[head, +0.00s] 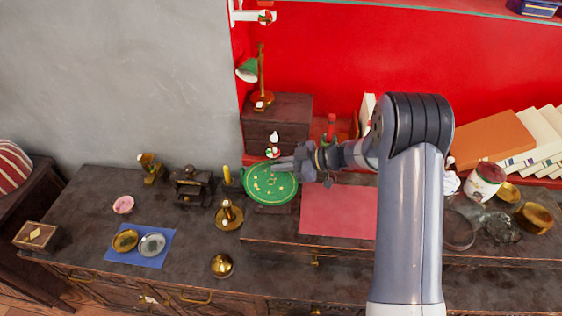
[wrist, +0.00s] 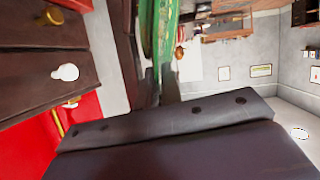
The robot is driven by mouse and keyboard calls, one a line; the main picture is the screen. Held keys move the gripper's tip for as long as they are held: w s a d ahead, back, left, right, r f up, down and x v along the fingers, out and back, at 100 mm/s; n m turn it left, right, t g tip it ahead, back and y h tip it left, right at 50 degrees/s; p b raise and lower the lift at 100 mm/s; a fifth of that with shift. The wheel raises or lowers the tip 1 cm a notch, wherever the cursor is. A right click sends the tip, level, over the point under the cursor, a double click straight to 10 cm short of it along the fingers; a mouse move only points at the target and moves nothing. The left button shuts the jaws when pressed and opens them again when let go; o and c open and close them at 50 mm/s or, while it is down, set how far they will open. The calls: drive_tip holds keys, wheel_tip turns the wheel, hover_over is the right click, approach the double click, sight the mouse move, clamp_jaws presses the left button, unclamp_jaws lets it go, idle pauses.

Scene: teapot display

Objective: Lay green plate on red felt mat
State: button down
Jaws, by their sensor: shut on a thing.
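The green plate (head: 270,187) with small gold marks shows its face to the head camera, left of the red felt mat. My gripper (head: 286,163) is shut on its upper right rim. In the wrist view the green plate (wrist: 162,40) shows nearly edge-on at the top. A dark support shows just under its lower edge; I cannot tell whether they touch. The red felt mat (head: 338,210) lies flat and bare on the dark cabinet top, right of the plate, with its right side behind my arm.
A small drawer chest (head: 277,123) with a lamp (head: 261,80) stands behind. A blue mat (head: 140,258) with two round metal pieces lies at left.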

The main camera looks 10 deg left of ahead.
drive_tip(key=shift+f, duration=0.2)
drive_tip(key=c, duration=2)
unclamp_jaws()
drive_tip(key=shift+f, duration=0.1)
drive_tip(key=shift+c, duration=0.2)
drive_tip(key=o, duration=0.5)
drive_tip(key=shift+c, duration=0.2)
drive_tip(key=shift+b, duration=0.45)
